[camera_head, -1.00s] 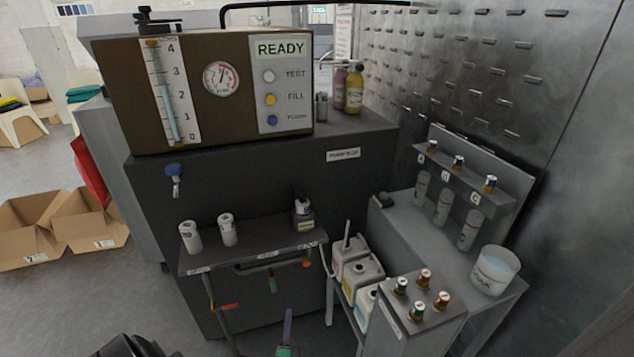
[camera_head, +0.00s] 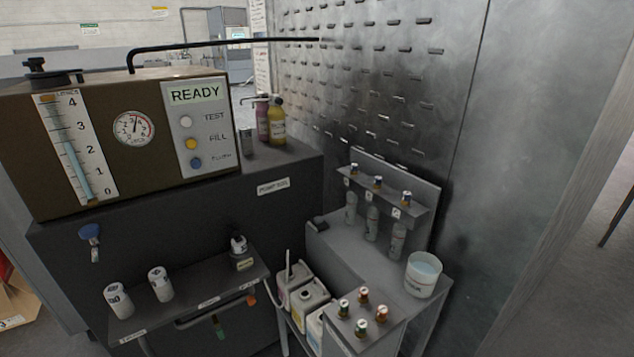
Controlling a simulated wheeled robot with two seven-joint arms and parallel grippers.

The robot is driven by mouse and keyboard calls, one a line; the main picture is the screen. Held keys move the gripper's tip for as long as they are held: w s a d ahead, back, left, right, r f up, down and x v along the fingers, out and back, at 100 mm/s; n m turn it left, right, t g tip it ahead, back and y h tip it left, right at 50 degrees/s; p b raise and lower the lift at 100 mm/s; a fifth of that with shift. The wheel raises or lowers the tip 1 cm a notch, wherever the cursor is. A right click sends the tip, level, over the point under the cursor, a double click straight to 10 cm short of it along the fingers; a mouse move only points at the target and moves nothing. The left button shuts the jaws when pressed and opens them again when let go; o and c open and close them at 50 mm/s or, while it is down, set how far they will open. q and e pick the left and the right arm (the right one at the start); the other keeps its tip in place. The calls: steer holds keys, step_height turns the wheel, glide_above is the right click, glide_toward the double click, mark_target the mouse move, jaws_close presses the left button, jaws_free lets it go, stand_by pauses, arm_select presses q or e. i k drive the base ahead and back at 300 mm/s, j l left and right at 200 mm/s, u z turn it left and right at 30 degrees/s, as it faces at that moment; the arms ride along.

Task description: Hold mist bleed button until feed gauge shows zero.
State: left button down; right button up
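A brown washer unit (camera_head: 120,178) stands at the left on a dark cabinet. Its round dial gauge (camera_head: 134,128) has a red mark and a needle pointing roughly upward; its numbers are too small to read. I cannot tell whether it is the feed gauge. No button labelled mist bleed is legible. Neither gripper is in view.
A scale tube (camera_head: 75,150) shows pale blue liquid. A blue-handled tap (camera_head: 90,233) is below. A shelf (camera_head: 190,310) holds two white canisters. At right, a grey bench (camera_head: 345,250) carries bottles, a white bucket (camera_head: 423,274) and several small capped vials. A metal wall stands behind.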

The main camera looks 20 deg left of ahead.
mark_target(251, 300)
steer(key=u, duration=1.8)
